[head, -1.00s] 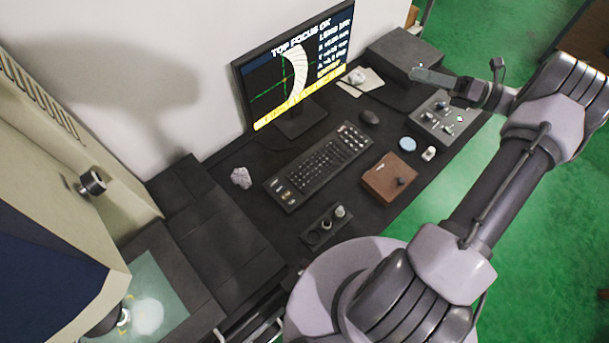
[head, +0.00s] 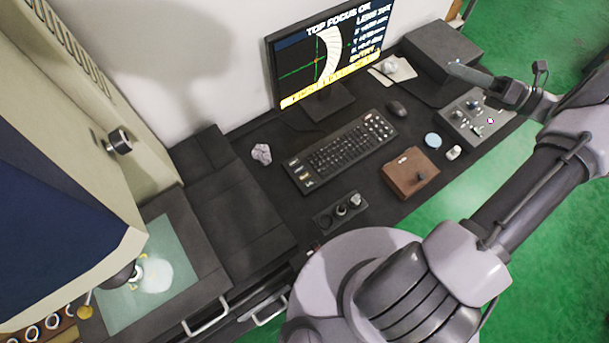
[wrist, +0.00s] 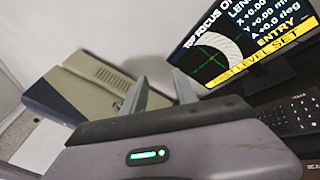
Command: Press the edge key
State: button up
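The black keyboard (head: 340,153) lies on the dark desk below the monitor (head: 330,60). Its key labels are too small to read in the head view, so I cannot tell which key is the edge key. Part of the keyboard shows at the right edge of the wrist view (wrist: 296,113). My gripper (head: 456,68) is held over the desk's far right, in front of the dark box and well away from the keyboard. In the wrist view its two fingers (wrist: 160,90) stand apart with nothing between them.
A control box with knobs (head: 475,118), a mouse (head: 397,108), a brown box (head: 410,173), a blue disc (head: 432,140) and a small knob panel (head: 340,211) surround the keyboard. A dark box (head: 440,48) stands at the back. The beige machine (head: 90,110) stands left.

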grip_shut()
dwell(1.4)
